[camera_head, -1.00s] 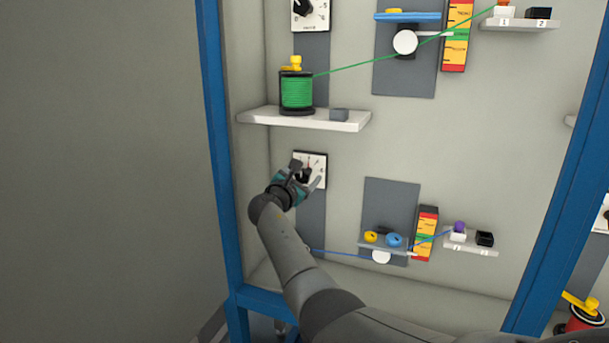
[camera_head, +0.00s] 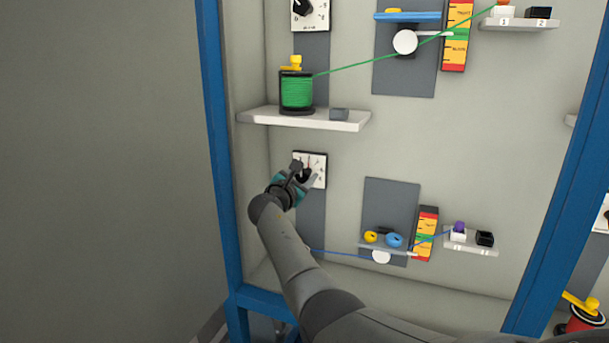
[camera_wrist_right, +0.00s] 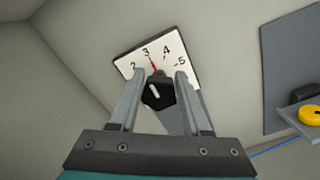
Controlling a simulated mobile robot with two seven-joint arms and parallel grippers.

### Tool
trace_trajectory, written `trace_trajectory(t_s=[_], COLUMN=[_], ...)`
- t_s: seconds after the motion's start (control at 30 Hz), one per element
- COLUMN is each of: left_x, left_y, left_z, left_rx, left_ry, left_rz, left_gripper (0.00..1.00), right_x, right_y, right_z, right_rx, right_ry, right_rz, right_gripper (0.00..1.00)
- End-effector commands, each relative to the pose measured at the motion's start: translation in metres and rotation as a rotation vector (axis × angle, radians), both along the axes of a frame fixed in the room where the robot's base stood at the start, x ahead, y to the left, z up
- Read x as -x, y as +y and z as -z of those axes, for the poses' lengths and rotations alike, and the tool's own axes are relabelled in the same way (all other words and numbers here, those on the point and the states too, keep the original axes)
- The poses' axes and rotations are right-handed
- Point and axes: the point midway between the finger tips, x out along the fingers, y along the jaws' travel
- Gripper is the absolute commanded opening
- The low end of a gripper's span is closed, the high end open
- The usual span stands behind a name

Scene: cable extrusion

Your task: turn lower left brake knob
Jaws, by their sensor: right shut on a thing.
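The lower left brake knob (camera_wrist_right: 158,92) is black with a white mark, on a white dial plate (camera_wrist_right: 176,48) with numbers and a red pointer near 3. In the head view the dial plate (camera_head: 318,164) is on the wall below the spool shelf, and my gripper hides most of the knob. My right gripper (camera_head: 305,177) is at the dial, shut on the knob; in the right wrist view its fingers (camera_wrist_right: 157,88) stand on both sides of it. My left gripper is not in view.
A white shelf (camera_head: 262,117) with a green spool (camera_head: 296,92) is above my right gripper. A blue frame post (camera_head: 219,150) stands close on the left. To the right are a grey panel (camera_head: 390,205), a red-yellow-green gauge (camera_head: 425,235) and a blue cable (camera_head: 340,253).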

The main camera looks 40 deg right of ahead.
Motion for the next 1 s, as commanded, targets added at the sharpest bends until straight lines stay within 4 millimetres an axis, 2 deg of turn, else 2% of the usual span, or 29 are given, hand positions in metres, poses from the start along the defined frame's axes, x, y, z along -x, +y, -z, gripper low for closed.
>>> trace_trajectory(t_s=[0.73, 1.0], left_x=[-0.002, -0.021], left_y=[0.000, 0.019], left_z=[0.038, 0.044], left_rx=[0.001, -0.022], left_ry=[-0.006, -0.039], left_rz=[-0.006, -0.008], left_gripper=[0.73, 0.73], right_x=[0.003, 0.004], right_y=[-0.001, -0.002], right_z=[0.007, 0.007], right_rx=[-0.236, -0.291], right_ry=[-0.453, -0.560], right_rz=[-0.001, -0.001], right_gripper=[0.00, 0.00])
